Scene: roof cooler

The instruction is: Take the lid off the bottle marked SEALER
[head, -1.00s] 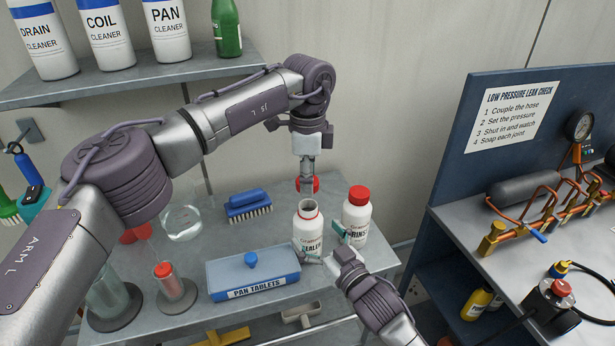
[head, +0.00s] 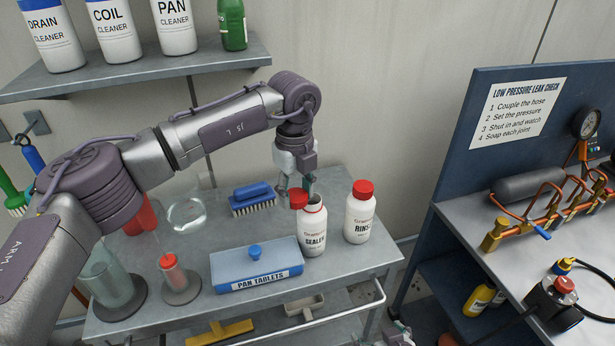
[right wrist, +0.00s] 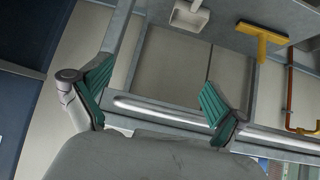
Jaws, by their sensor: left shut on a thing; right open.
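The white bottle marked SEALER (head: 313,236) stands upright on the grey bench, its mouth uncovered at the top. My left gripper (head: 299,189) is shut on a red lid (head: 298,200), held beside the bottle's mouth on its left; whether lid and rim touch is unclear. A similar white bottle marked RINSE (head: 359,217), red lid on, stands to the right. My right gripper (right wrist: 158,100) is open and empty in the right wrist view, away from the bottles; only a bit of it shows at the bottom of the head view.
The blue PAN TABLETS box (head: 240,270) sits left of the SEALER bottle, with a blue brush (head: 252,199) behind. Glass cylinders stand further left. A rail (head: 340,312) runs along the bench front. A yellow squeegee (right wrist: 262,40) lies on the lower shelf.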

